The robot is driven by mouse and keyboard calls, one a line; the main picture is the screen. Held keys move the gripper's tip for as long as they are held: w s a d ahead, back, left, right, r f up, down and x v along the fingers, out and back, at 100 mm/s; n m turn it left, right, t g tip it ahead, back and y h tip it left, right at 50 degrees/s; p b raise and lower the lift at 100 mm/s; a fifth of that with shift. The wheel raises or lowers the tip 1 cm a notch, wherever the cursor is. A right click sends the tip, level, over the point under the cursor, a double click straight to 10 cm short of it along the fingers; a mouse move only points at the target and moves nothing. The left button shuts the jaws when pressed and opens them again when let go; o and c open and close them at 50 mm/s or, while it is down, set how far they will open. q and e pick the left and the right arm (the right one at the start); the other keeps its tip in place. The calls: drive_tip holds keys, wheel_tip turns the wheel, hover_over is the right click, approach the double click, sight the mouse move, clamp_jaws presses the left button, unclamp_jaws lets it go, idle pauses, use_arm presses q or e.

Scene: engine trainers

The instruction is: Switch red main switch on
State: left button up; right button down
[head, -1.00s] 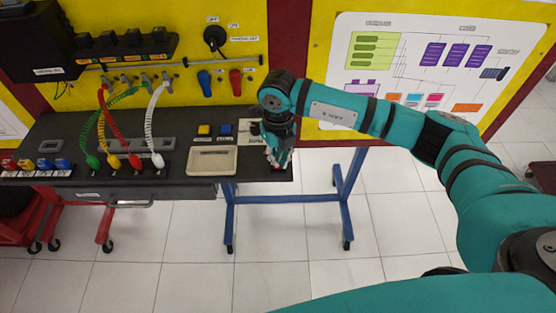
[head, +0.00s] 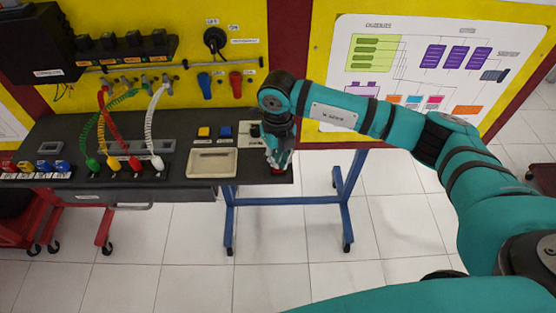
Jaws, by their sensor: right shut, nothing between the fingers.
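The red main switch (head: 279,171) shows as a small red patch at the right front corner of the dark bench top (head: 240,178). My right gripper (head: 278,165) points down over it, with its fingertips at or just above the switch. The gripper is shut and empty, and its fingers cover most of the switch. I cannot tell whether the fingers touch it or which position it is in. My left gripper is not in view.
A beige tray (head: 212,175) lies left of my right gripper, with a yellow button (head: 204,131) and a blue button (head: 226,131) behind it. Coiled cables (head: 152,115) rise to the yellow panel (head: 190,30). A poster panel (head: 420,70) stands behind my arm.

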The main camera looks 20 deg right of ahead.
drive_tip(key=shift+r+p, duration=1.35)
drive_tip(key=shift+r, duration=1.65)
